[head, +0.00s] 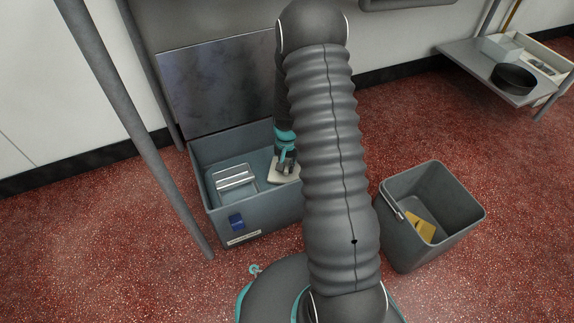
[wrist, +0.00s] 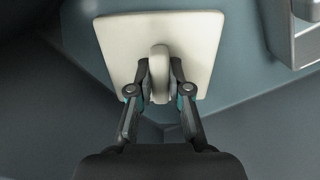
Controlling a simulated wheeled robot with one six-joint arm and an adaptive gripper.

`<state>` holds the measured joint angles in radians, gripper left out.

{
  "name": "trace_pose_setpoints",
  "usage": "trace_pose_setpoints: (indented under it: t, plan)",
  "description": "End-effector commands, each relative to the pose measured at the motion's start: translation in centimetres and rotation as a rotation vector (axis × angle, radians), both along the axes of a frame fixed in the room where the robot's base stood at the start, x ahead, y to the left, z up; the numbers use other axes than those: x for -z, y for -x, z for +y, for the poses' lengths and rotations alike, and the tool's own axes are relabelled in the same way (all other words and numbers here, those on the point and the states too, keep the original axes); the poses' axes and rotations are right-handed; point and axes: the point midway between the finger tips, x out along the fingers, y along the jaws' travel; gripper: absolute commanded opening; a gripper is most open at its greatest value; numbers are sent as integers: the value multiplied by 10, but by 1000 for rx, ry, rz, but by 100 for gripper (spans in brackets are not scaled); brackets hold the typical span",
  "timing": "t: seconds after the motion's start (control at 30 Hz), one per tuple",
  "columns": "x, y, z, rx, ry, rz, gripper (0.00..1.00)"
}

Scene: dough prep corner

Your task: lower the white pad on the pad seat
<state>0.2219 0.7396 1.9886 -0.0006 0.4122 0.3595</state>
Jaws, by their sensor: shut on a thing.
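The white pad (wrist: 195,38) is a flat, square cream-white plate with a raised handle (wrist: 159,62) in its middle. My gripper (wrist: 159,75) is shut on that handle in the wrist view. In the head view the white pad (head: 282,178) is under my gripper (head: 285,160), inside the open grey-blue box (head: 253,214). My arm hides the right part of the box. I cannot tell whether the pad touches the surface below it. I cannot make out the pad seat for certain.
A silver-topped block (head: 235,178) lies in the box's left part; its edge shows in the wrist view (wrist: 303,45). The box's lid (head: 215,85) stands open behind. A grey bin (head: 440,215) with a yellow thing (head: 421,229) stands right. A post (head: 140,130) rises in front left.

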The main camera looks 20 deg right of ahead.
Motion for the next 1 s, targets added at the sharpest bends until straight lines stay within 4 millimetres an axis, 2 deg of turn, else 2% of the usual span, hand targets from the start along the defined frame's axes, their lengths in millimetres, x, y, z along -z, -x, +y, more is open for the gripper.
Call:
trace_pose_setpoints:
  t: [0.67, 0.7, 0.8, 1.0]
  plan:
    - [12, 0, 0, 0, -1, 1, 0]
    - [12, 0, 0, 0, 0, 0, 25]
    - [12, 0, 0, 0, 0, 0, 47]
    - [12, 0, 0, 0, 0, 0, 47]
